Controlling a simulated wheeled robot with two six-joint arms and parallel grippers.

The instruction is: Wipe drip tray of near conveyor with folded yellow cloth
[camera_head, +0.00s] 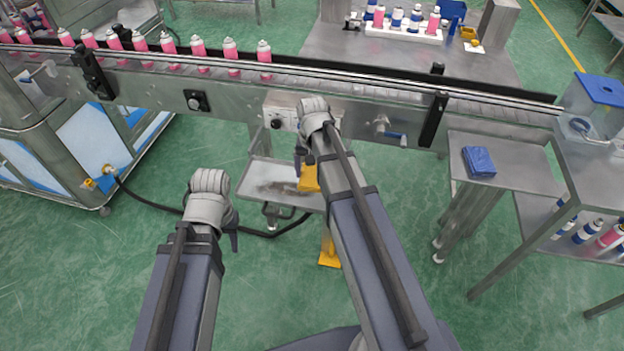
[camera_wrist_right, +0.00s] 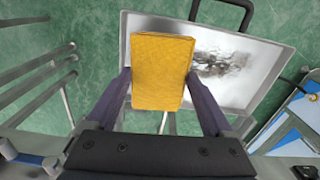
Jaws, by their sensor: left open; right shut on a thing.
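The drip tray (camera_head: 255,178) is a shallow pale metal tray below the near conveyor (camera_head: 225,88). In the right wrist view the tray (camera_wrist_right: 262,91) shows a dark smeared stain (camera_wrist_right: 222,62) on its floor. My right gripper (camera_wrist_right: 163,90) is shut on the folded yellow cloth (camera_wrist_right: 160,68), which is over one end of the tray. The cloth also shows in the head view (camera_head: 310,178), partly hidden by my right arm. I cannot tell whether it touches the tray. My left gripper (camera_head: 232,240) is open, apart from the tray, above the floor at left.
Pink cans (camera_head: 198,46) stand in a row on the conveyor. A blue folded cloth (camera_head: 479,161) lies on a side table at right. A black hose (camera_head: 150,203) runs across the floor towards the tray.

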